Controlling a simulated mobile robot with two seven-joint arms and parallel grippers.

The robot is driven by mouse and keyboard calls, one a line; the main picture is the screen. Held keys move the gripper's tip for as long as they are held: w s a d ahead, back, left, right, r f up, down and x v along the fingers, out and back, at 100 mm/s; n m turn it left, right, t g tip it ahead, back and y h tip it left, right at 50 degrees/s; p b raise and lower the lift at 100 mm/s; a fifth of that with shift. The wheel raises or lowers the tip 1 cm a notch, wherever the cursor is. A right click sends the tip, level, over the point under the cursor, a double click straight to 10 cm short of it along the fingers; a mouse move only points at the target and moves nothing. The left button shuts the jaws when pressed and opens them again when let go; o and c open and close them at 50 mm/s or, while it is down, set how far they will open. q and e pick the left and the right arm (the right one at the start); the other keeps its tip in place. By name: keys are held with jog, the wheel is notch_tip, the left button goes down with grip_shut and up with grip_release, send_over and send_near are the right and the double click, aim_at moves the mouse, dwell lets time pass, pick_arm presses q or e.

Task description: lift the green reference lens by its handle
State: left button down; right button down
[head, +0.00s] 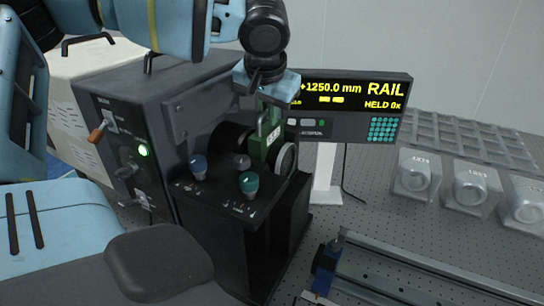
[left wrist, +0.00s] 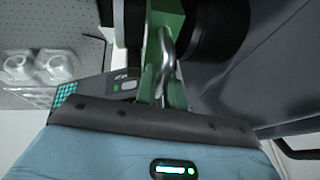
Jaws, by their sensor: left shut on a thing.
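The green reference lens (head: 262,148) sits at the dark instrument in the head view, with its round glass facing right. My left gripper is shut on the handle from above. In the left wrist view the green lens mount (left wrist: 167,18) shows beyond the gripper's edge, with a curved metal piece in front of it. My right gripper is not in view.
The dark instrument (head: 150,100) has knobs and a lit green lamp. A display (head: 350,103) reading "RAIL" and "HELD 0x" stands close behind the gripper. Several covered lenses (head: 470,185) and a grid tray (head: 460,140) are at right. A rail (head: 400,275) lies at the front.

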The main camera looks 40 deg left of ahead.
pick_arm(q)
jog(key=shift+r, duration=0.25)
dwell(0.8)
notch_tip(320, 180, up, 18)
jog(key=shift+f, duration=0.15)
dwell(0.4)
jog(key=shift+f, duration=0.1)
